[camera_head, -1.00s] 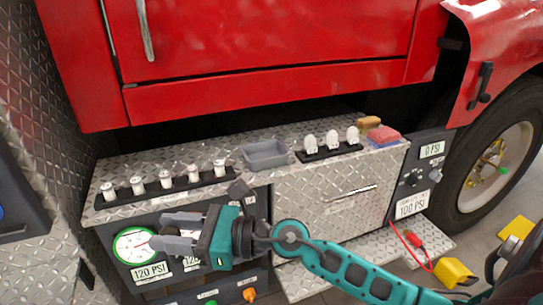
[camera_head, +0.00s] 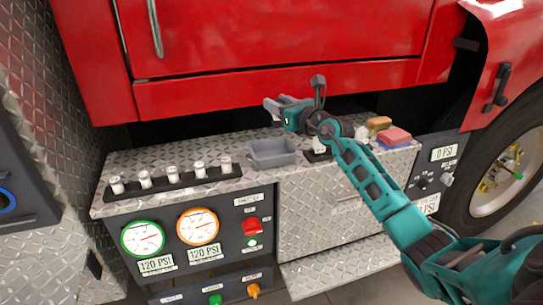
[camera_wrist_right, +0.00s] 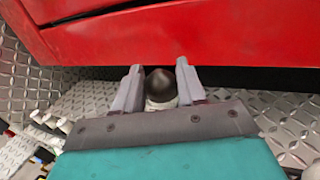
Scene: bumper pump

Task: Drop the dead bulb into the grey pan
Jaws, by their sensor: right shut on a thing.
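My right gripper (camera_head: 272,107) is above the far side of the grey pan (camera_head: 272,156), with its fingers towards the left. The right wrist view shows its two fingers (camera_wrist_right: 158,88) closed around a bulb with a dark, rounded top (camera_wrist_right: 159,82) and a pale lower part, which I take for the dead bulb. The bulb is too small to make out in the head view. The pan sits on the diamond-plate shelf, and its inside looks empty. It is not clear in the right wrist view. My left gripper is not in view.
A dark rack with several white bulbs (camera_head: 172,172) stands left of the pan. Another rack (camera_head: 318,156) stands right of it, partly hidden by my arm. A yellow sponge (camera_head: 379,123) and a red block (camera_head: 395,135) lie further right. The red truck body (camera_head: 280,92) is close behind the gripper.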

